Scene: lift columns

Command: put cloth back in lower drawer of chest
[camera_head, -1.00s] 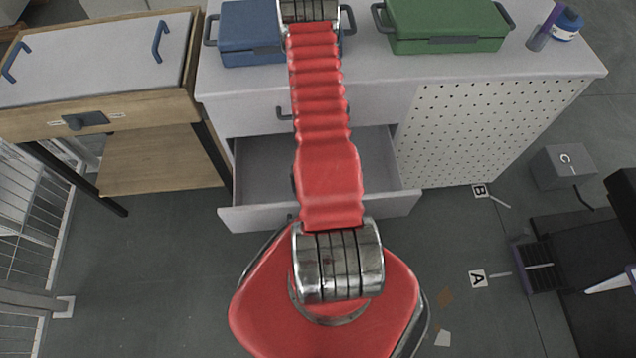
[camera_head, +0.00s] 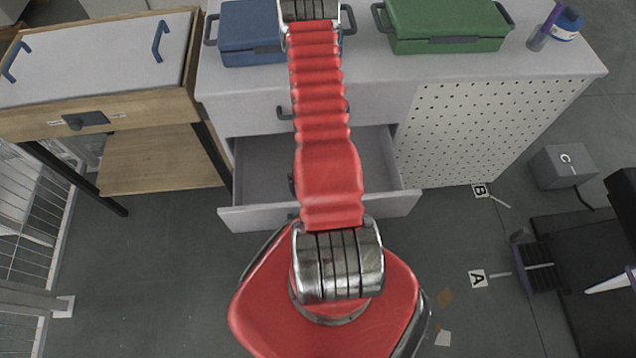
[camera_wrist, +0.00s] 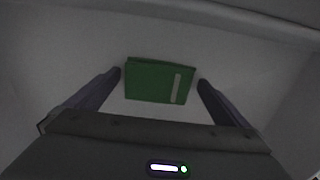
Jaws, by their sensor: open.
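A green folded cloth (camera_wrist: 159,80) with a pale stripe lies flat on a pale grey surface in the wrist view. My gripper (camera_wrist: 159,76) is open, with one dark finger on each side of the cloth and a gap at both sides. The surface has raised walls and looks like the inside of a drawer. In the head view, the lower drawer (camera_head: 262,172) of the grey chest (camera_head: 245,108) stands pulled out. My red arm covers its middle, and neither the cloth nor my gripper shows in that view.
A blue case (camera_head: 250,32) and a green case (camera_head: 445,22) stand on the chest top, with a blue-and-white container (camera_head: 567,24) at its right end. A wooden desk (camera_head: 90,75) stands left. A grey box (camera_head: 563,166) and a black machine lie right. Floor left of my base is clear.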

